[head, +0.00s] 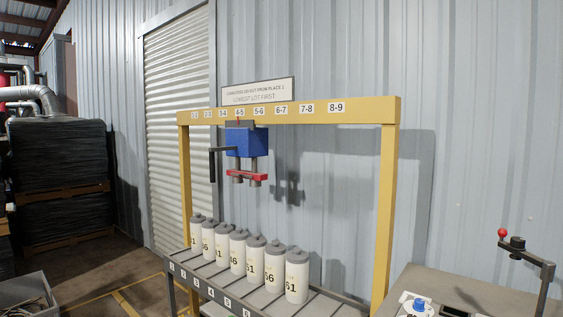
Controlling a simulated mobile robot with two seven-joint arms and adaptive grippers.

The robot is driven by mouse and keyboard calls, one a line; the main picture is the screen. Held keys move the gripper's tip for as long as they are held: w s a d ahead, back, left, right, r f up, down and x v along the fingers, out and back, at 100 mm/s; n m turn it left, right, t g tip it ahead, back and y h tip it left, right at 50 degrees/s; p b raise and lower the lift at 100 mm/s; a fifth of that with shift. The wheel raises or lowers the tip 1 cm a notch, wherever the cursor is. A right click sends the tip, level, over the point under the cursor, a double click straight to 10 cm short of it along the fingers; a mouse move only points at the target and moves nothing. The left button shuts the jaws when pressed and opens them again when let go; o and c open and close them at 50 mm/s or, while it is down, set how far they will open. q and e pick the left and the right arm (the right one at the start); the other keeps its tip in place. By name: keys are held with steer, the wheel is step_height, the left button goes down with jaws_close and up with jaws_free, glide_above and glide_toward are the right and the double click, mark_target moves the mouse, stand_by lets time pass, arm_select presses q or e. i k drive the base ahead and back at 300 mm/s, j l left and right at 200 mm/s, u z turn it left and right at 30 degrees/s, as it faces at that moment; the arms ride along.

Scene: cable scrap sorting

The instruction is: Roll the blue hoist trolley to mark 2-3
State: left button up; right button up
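The blue hoist trolley (247,142) hangs from the yellow overhead beam (365,110). Its body is below the labels 4-5 (240,112) and 5-6 (259,111). A small red pointer shows at its top, close under 4-5. A dark handle (213,165) sticks out from its left side and hangs down. Two grey rods and a red bar (247,175) hang below it, above the canisters and apart from them. The mark 2-3 (208,114) is on the beam, left of the trolley. Neither of my grippers is in view.
Several white numbered canisters (297,277) with grey caps stand in a row on a slotted rack below the beam. Yellow posts (386,215) bound the frame. A bench (425,285) with a red-knobbed crank (517,243) is at right. Dark stacks on pallets stand at left.

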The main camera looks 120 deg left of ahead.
mark_target(243, 140)
steer(key=u, duration=4.4)
steer(key=i+j, duration=0.3)
steer(key=i, duration=0.2)
steer(key=i+j, duration=0.3)
steer(key=i, duration=0.25)
steer(key=i+j, duration=0.3)
steer(key=i, duration=0.2)
steer(key=i+j+z, duration=0.1)
steer(key=i+j, duration=0.2)
steer(key=i, duration=0.2)
